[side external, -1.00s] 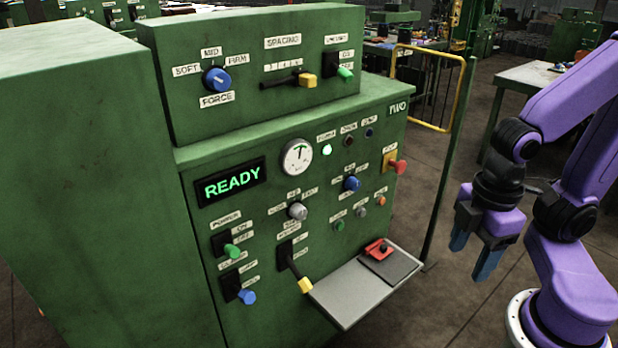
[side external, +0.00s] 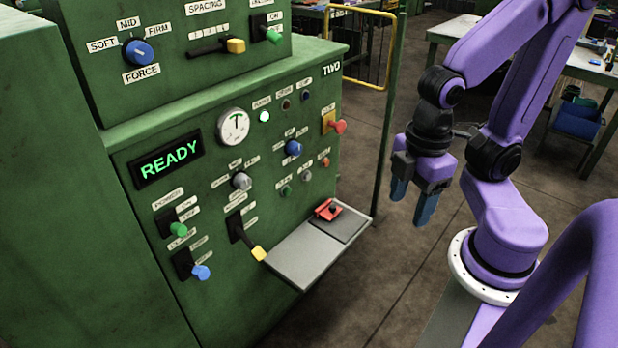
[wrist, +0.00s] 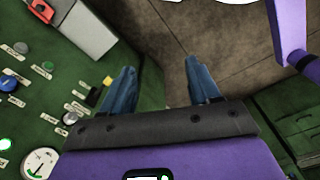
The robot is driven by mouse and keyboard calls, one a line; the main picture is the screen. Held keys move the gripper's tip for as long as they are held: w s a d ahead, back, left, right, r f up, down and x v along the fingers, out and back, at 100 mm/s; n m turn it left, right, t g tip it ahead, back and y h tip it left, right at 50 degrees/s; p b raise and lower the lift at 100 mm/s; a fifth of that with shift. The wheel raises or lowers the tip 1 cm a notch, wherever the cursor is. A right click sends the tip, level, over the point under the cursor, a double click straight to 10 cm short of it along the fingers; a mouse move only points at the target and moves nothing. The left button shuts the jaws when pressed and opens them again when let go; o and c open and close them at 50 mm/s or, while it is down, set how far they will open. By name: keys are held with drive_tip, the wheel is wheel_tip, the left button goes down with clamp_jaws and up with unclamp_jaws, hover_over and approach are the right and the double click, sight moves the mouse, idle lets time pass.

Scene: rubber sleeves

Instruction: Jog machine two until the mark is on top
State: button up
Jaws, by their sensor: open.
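Machine two (side external: 222,285) is a green cabinet with the label TWO at its upper right. Its display (side external: 168,158) reads READY in green. The fingers also show in the wrist view (wrist: 160,88).
A grey shelf (side external: 300,262) with a red item (side external: 328,209) juts from the machine's front. A red knob (side external: 339,127) on a yellow plate sticks out at its right. A green post (side external: 393,130) and yellow rail (side external: 346,80) stand behind. The floor around my gripper is open.

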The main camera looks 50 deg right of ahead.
clamp_jaws()
idle(1.7)
